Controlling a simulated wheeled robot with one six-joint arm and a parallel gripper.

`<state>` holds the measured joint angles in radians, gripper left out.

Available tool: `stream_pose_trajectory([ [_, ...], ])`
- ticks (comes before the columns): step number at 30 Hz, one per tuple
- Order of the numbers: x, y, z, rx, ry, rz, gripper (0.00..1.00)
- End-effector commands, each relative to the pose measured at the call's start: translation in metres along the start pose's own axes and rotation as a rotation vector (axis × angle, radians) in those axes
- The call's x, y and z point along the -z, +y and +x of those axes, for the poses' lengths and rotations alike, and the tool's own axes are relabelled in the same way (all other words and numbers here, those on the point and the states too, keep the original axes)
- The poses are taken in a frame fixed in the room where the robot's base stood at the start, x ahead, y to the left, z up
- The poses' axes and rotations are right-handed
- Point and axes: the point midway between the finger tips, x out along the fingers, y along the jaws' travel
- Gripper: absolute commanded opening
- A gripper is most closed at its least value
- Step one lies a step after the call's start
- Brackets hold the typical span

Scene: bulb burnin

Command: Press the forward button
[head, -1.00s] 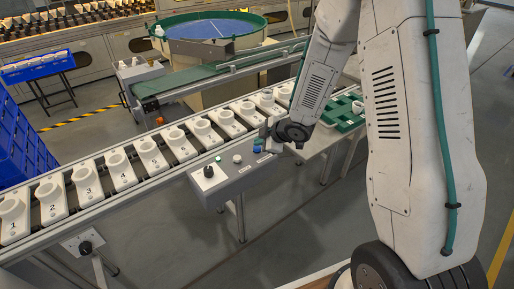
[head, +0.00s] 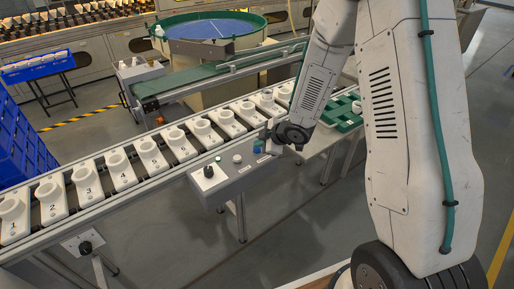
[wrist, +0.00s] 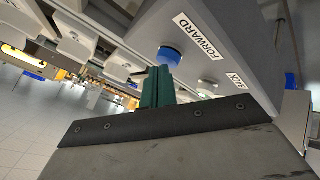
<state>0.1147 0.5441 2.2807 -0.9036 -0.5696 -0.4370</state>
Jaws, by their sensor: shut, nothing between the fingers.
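The forward button (wrist: 169,56) is a blue round cap beside a white FORWARD label on the grey control box in the wrist view. My gripper (wrist: 161,72) is shut and empty, its green fingertips at the button's near edge in the picture. I cannot tell whether they touch it. In the head view my gripper is over the right end of the control box (head: 222,188), and my wrist partly hides the buttons there.
A conveyor of numbered white holders (head: 122,168) runs behind the box. The box also carries a black knob (head: 209,171) and a white button (head: 237,158). A green tray (head: 343,115) lies to the right. The floor in front is clear.

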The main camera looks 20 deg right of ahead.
Motion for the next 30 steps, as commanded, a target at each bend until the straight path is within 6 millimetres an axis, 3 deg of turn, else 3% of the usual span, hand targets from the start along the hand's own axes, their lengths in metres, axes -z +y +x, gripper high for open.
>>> stream_pose_trajectory([
  [17, -0.002, -0.002, 0.002, 0.0, -0.001, 0.0, 0.0],
  [30, 0.007, 0.007, -0.011, 0.001, -0.001, -0.001, 0.0],
])
